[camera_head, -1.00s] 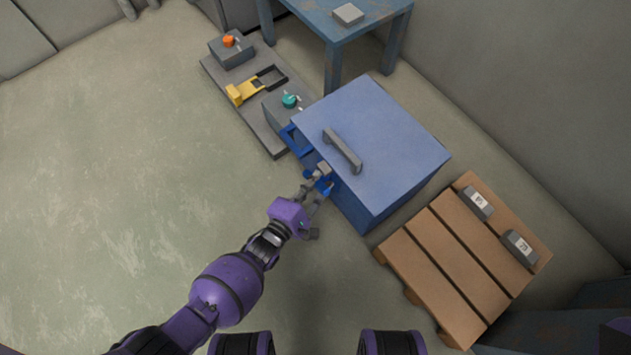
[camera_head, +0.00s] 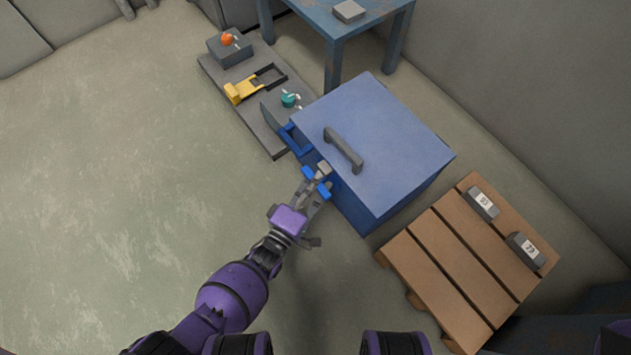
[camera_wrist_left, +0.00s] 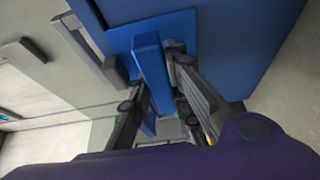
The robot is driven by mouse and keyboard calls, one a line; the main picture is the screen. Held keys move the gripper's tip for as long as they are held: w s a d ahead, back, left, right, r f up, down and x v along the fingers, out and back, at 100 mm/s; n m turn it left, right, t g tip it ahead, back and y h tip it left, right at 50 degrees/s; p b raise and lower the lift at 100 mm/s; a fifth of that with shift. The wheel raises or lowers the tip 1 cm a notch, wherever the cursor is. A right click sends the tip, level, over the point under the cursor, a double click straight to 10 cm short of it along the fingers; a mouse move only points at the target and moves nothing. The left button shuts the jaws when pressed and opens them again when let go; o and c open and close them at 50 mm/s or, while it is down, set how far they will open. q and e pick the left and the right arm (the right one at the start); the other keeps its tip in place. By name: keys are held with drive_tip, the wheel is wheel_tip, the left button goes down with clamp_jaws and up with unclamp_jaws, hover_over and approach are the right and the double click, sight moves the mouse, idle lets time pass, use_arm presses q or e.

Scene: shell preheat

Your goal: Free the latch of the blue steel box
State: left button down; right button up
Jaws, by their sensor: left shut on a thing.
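The blue steel box (camera_head: 385,135) stands on the floor with its lid down and a grey handle on top. A blue latch bar (camera_head: 323,190) is on its front face, beside a small grey catch (camera_head: 323,168). My left gripper (camera_head: 317,182) is at that face, shut on the latch bar. In the left wrist view, the bar (camera_wrist_left: 151,70) runs between the two dark fingers of the gripper (camera_wrist_left: 157,85), in front of a blue plate (camera_wrist_left: 188,25). The fingers partly hide the bar's lower end. My right gripper is not in view.
A blue bracket (camera_head: 295,139) juts from the box front. A grey board (camera_head: 243,110) with a yellow clamp (camera_head: 240,92) and knobbed blocks lies behind left. A blue table (camera_head: 345,24) stands behind; a wooden pallet (camera_head: 440,275) with grey weights lies right. The left floor is clear.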

use_arm(q)
drive_tip(key=c, duration=1.6)
unclamp_jaws()
drive_tip(key=shift+c, duration=0.2)
drive_tip(key=v, duration=1.2)
drive_tip(key=shift+s, duration=0.1)
